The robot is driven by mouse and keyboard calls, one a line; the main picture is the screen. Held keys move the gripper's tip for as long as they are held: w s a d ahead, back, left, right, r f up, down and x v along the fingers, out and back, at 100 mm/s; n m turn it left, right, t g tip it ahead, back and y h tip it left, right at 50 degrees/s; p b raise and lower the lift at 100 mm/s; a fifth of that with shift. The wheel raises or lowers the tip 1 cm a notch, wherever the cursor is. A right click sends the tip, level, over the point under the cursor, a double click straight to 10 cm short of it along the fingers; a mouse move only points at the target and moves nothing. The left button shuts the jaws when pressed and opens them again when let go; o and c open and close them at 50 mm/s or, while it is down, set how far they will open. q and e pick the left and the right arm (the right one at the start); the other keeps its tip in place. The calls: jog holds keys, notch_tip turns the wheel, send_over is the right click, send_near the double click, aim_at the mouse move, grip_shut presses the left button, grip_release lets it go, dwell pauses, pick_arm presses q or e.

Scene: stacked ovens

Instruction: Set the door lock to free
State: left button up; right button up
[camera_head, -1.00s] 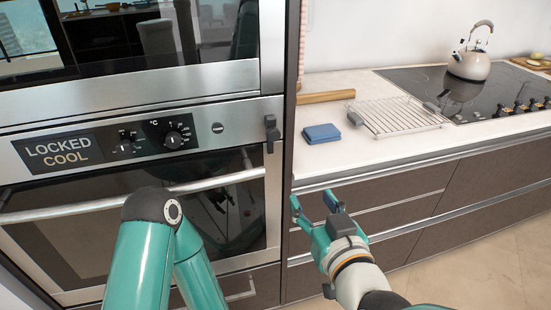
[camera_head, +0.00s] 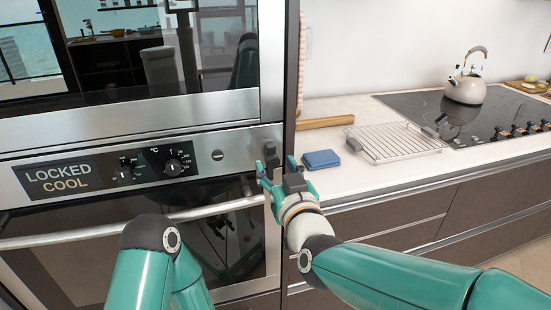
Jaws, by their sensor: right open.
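The oven's control panel (camera_head: 205,162) has a display (camera_head: 58,180) reading "LOCKED COOL". The door lock, a small dark lever (camera_head: 271,152), sits at the panel's right end, its lower part hidden by my right gripper. My right gripper (camera_head: 277,166) is open in front of the lever, which shows between its two fingertips. I cannot tell whether it touches the lever. The oven door (camera_head: 60,265) is closed, with a long metal handle (camera_head: 80,232) below the panel. My left arm shows at the bottom, but its gripper is not in view.
Two knobs (camera_head: 173,166) sit on the panel left of the lock. A second oven (camera_head: 130,110) is above. On the counter (camera_head: 350,185) to the right are a blue cloth (camera_head: 321,159), a wire rack (camera_head: 395,141) and a kettle (camera_head: 466,88) on the hob.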

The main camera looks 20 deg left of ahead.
jog(key=shift+x, duration=1.3)
jog(key=shift+c, duration=0.3)
grip_shut()
